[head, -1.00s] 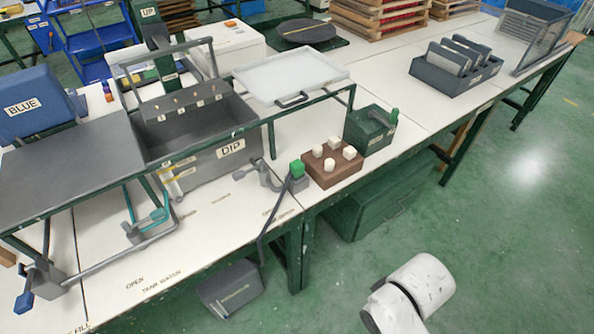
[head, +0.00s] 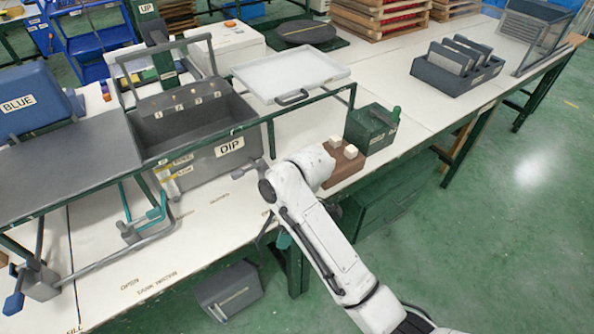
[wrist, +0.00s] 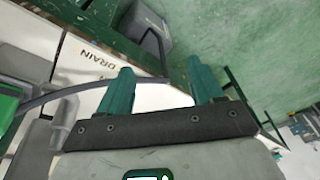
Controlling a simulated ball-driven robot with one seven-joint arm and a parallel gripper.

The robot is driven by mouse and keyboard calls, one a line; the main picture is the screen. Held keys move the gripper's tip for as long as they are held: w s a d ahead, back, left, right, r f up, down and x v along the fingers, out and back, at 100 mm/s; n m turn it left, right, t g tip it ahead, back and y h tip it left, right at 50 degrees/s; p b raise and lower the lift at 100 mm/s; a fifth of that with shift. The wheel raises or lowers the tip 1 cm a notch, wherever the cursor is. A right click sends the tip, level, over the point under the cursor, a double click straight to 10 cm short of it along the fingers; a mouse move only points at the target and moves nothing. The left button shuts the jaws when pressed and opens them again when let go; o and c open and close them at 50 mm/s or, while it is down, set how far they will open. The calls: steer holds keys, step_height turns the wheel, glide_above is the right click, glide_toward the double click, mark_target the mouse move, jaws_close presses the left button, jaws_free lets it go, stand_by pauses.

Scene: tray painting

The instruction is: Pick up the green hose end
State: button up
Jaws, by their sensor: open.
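In the head view my white arm reaches over the table's front edge and covers the spot where a green block showed on the drain fitting. A teal fingertip (head: 283,240) shows beside the arm below that edge. In the wrist view my gripper (wrist: 160,66) is open, with its two teal fingers apart and nothing held. A dark hose (wrist: 68,95) runs from the left and passes behind the left finger into the gap. A green piece (wrist: 8,103) is at the left edge; I cannot tell whether it is the hose end or a handle.
The grey DIP tank (head: 205,155) stands left of my arm. The brown block with white knobs (head: 346,172) is partly hidden by the arm. A green box (head: 370,130) stands behind it. A grey bin (head: 228,290) is below the table edge; it also shows in the wrist view (wrist: 146,28).

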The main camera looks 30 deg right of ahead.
steer(key=w+d+r+n+h, duration=0.1)
steer(key=w+d+r+n, duration=0.1)
steer(key=w+d+r, duration=0.2)
steer(key=w+d+r+n+b, duration=0.1)
steer(key=w+d+r+n, duration=0.2)
steer(key=w+d+r, duration=0.1)
steer(key=w+d+r+n+g+h+b, duration=0.1)
steer(key=w+d+r+n, duration=0.1)
steer(key=w+d+r, duration=0.2)
steer(key=shift+w+d+r+h, duration=0.3)
steer(key=shift+w+d+r, duration=0.1)
steer(key=shift+w+d, duration=0.25)
steer(key=shift+d+n, duration=0.1)
steer(key=shift+n, duration=0.2)
step_height(320, 180, down, 5)
steer(key=shift+b, duration=0.5)
steer(key=f, duration=0.4)
steer(key=shift+w+a+f, duration=0.1)
steer(key=shift+w+a, duration=0.15)
steer(key=shift+a, duration=0.1)
steer(key=shift+f, duration=0.65)
steer(key=c, duration=1.1)
